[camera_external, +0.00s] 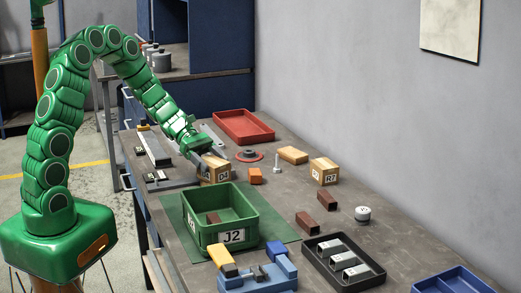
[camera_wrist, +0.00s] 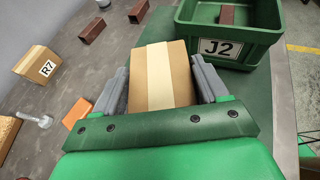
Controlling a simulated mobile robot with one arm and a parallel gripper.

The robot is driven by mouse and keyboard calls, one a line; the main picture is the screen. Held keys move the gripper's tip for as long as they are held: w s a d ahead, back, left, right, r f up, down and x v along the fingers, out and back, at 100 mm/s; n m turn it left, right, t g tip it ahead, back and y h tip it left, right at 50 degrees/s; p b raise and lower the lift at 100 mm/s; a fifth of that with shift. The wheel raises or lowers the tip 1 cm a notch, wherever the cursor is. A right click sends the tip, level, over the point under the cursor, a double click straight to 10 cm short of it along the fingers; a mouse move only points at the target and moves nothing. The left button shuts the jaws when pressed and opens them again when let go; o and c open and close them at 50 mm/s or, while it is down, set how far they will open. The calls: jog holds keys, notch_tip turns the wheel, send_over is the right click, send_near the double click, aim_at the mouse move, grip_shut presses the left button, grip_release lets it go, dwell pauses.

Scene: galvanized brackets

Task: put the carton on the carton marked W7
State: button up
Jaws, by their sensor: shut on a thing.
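My gripper (camera_external: 204,162) is shut on a tan carton (camera_external: 215,174), with a grey finger on each side in the wrist view (camera_wrist: 160,80). The carton's pale tape strip (camera_wrist: 160,75) faces the wrist camera. Its side label looks like D4, but it is small. It is low over the table behind the green bin; I cannot tell whether it touches the table. Another tan carton (camera_external: 324,171) stands on the table to the right. Its label reads R7 in the wrist view (camera_wrist: 38,64). I see no label that clearly reads W7.
A green bin marked J2 (camera_external: 220,233) stands close to the held carton, on a green mat (camera_external: 278,229). An orange block (camera_external: 255,176), a bolt (camera_external: 277,164) and a flat tan block (camera_external: 293,155) lie between the cartons. A red tray (camera_external: 243,127) is at the back.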

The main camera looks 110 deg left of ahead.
aim_at(210, 160)
jog(key=shift+f, duration=0.1)
jog(key=o, duration=1.2)
jog(key=shift+v, duration=2.05)
